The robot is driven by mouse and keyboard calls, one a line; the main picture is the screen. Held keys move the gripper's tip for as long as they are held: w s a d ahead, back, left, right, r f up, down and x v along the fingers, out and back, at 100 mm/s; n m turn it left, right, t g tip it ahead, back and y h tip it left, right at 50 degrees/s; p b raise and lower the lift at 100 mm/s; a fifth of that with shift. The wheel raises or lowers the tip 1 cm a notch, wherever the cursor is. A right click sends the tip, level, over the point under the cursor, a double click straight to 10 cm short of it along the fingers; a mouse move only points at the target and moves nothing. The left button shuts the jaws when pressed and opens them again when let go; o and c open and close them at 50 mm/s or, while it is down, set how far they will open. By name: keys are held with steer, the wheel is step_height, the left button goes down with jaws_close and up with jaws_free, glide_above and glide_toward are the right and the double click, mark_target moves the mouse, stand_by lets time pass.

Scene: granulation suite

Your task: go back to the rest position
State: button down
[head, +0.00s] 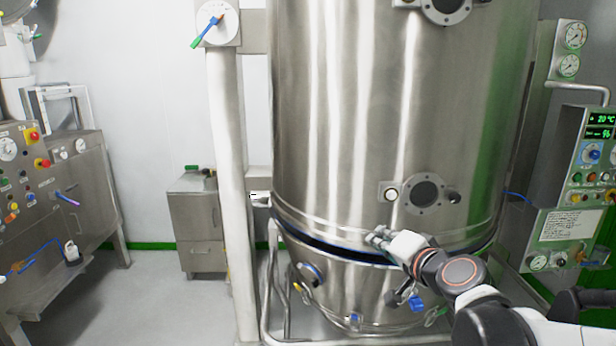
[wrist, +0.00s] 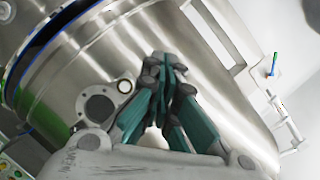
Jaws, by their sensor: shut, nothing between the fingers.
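My gripper (head: 380,237) is in front of the large steel vessel (head: 340,120), near the seam between its upper body and its lower bowl (head: 340,280). In the wrist view my gripper (wrist: 168,62) has its teal-padded fingers brought together at the tips, with nothing held. The vessel (wrist: 70,70) fills most of the wrist view behind the fingers. I cannot tell whether the fingertips touch the vessel wall.
A control panel (head: 590,150) with gauges stands at the right. A console (head: 60,190) with buttons is at the left. A white column (head: 228,180) and a small steel cabinet (head: 197,225) stand left of the vessel. The floor (head: 130,290) at the left front is clear.

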steer(key=s+d+f+n+g+h+b, duration=0.1)
steer(key=s+f, duration=0.5)
steer(key=s, duration=0.6)
steer(key=s+d+f+n+g+h+b, duration=0.2)
steer(key=s+f+n+g, duration=0.4)
steer(key=s, duration=0.6)
steer(key=shift+d+n+g+h, duration=0.3)
steer(key=shift+d+n+h, duration=0.1)
steer(key=shift+d+h, duration=0.25)
steer(key=shift+s+f, duration=0.1)
